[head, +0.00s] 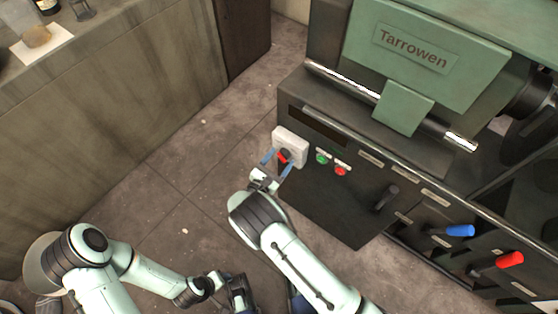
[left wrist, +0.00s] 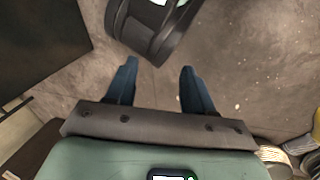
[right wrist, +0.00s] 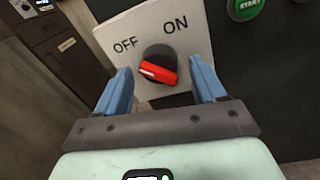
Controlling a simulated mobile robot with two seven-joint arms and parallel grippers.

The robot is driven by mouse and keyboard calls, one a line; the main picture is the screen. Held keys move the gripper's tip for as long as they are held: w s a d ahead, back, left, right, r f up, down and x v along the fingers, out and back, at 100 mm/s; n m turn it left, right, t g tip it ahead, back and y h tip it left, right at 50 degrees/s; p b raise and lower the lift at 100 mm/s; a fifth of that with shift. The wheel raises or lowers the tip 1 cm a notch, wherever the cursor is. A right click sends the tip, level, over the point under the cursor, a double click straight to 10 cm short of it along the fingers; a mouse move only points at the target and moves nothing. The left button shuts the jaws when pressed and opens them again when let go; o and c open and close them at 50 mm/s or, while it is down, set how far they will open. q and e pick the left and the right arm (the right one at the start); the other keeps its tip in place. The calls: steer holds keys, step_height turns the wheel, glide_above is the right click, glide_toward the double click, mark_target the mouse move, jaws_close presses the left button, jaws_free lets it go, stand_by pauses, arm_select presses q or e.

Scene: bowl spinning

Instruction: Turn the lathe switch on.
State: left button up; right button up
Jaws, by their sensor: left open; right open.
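The lathe switch is a black rotary knob with a red grip bar (right wrist: 158,73) on a white plate (right wrist: 190,28) marked OFF and ON. In the right wrist view the bar lies tilted and its white-marked end is at the left, below the word OFF. In the head view the white plate (head: 291,139) is on the lathe's dark front. My right gripper (head: 277,161) is open, with its blue fingers on either side of the knob; whether they touch it I cannot tell. My left gripper (left wrist: 158,85) is open and empty over the floor.
A green START button (head: 322,158) and a red button (head: 341,169) are right of the switch. The green lathe (head: 440,60) has a black handle (head: 386,198), a blue lever (head: 460,231) and a red lever (head: 509,260). A counter (head: 110,75) is at the left, with bare floor between.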

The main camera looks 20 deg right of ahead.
steer(key=shift+c, duration=0.4)
steer(key=c, duration=1)
steer(key=shift+o, duration=0.2)
arm_select(q)
steer(key=shift+w+f, duration=0.1)
steer(key=shift+f, duration=0.05)
arm_select(e)
steer(key=shift+a+f+m, duration=0.1)
steer(key=shift+m, duration=0.3)
arm_select(q)
steer(key=shift+t+y, duration=0.4)
steer(key=shift+t, duration=0.3)
steer(key=w+f+b, duration=0.1)
steer(key=w+a+b, duration=0.1)
steer(key=w+a+f, duration=0.1)
steer(key=w, duration=0.1)
steer(key=shift+a+f+b, duration=0.1)
steer(key=shift+f+b, duration=0.25)
steer(key=shift+b, duration=0.05)
arm_select(e)
steer(key=m, duration=0.9)
steer(key=m+h, duration=0.1)
steer(key=m, duration=0.7)
steer(key=shift+w+a+m, duration=0.15)
steer(key=shift+m, duration=0.25)
